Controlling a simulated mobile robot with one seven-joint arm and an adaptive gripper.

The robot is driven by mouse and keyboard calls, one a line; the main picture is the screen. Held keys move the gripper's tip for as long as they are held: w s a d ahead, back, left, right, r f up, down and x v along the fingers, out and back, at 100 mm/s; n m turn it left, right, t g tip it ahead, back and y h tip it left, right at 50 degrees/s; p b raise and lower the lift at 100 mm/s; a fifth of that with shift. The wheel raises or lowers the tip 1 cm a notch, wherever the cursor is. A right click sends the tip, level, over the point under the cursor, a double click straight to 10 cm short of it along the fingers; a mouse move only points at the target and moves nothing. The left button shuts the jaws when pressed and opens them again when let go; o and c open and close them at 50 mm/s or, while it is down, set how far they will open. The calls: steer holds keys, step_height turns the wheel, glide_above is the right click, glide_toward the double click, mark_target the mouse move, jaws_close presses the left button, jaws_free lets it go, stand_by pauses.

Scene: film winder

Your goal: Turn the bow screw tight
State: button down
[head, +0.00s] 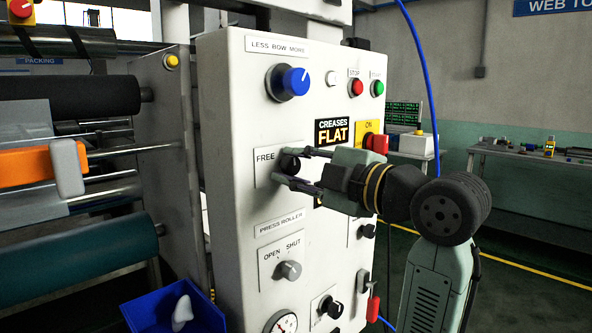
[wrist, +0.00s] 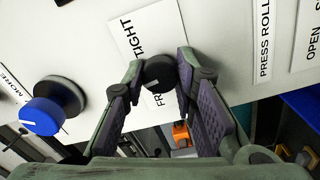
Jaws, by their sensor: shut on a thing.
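The bow screw is a small round black knob (head: 291,165) on the white panel, on a plate lettered FREE on its left side. In the wrist view the black knob (wrist: 160,72) sits between the words TIGHT and FREE, with FREE partly covered. A short light mark shows on its face. My gripper (head: 282,168) reaches in from the right in the head view, one finger above the knob and one below. In the wrist view my gripper (wrist: 160,78) is shut on the knob, with a fingertip against each side.
A blue knob (head: 294,82) under LESS BOW MORE sits above. A lit sign (head: 336,131) reads CREASES FLAT. A red switch (head: 376,143) is close behind my gripper. The grey press roller knob (head: 290,270) is below. A blue bin (head: 150,310) is at lower left.

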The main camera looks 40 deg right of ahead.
steer(key=m, duration=0.9)
steer(key=shift+m, duration=0.4)
steer(key=shift+m+p, duration=0.45)
steer(key=shift+m, duration=1.45)
steer(key=c, duration=1.3)
jaws_free()
steer(key=shift+s+d, duration=0.1)
steer(key=s, duration=1.1)
steer(key=shift+s+d, duration=0.4)
steer(key=shift+d, duration=0.05)
